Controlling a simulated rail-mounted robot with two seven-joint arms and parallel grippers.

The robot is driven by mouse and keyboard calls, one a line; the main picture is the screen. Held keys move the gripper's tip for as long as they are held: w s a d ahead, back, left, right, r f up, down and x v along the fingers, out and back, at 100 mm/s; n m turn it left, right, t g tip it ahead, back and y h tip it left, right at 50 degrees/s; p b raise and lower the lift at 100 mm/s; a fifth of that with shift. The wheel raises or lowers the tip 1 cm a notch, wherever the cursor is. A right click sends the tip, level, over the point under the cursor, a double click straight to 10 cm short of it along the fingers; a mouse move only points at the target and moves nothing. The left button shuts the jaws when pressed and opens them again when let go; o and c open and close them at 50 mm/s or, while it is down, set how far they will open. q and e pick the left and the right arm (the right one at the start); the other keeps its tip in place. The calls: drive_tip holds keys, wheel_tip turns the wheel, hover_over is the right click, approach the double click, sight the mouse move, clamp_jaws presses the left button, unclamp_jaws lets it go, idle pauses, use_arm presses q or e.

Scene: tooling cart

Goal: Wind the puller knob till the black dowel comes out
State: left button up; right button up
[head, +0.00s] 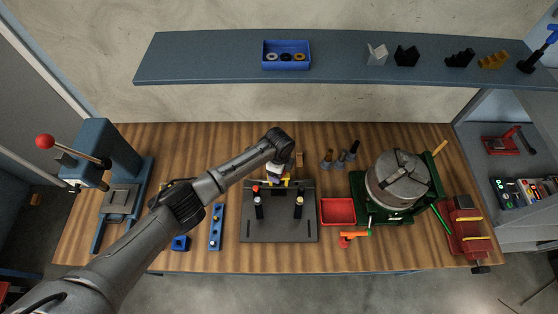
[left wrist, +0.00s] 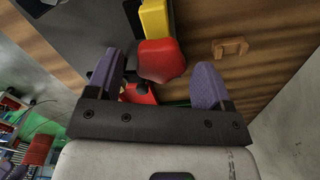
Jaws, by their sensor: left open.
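The red puller knob (left wrist: 160,60) shows in the left wrist view between my left gripper's (left wrist: 157,68) two purple fingers, with gaps on both sides. A yellow block (left wrist: 155,20) sits just beyond it. In the head view my left gripper (head: 280,178) is over the back edge of a dark fixture plate (head: 278,231), pointing down. The black dowel cannot be made out. My right gripper is not in view.
A red tray (head: 338,211) and a green-based chuck (head: 398,180) stand to the right of the plate. A blue strip (head: 216,227) lies to its left, with a blue press (head: 112,150) farther left. A shelf (head: 210,57) hangs behind.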

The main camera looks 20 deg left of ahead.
use_arm(q)
wheel_tip(320, 180, up, 13)
drive_tip(key=shift+r+b, duration=0.15)
drive_tip(key=shift+b, duration=0.25)
idle(0.6)
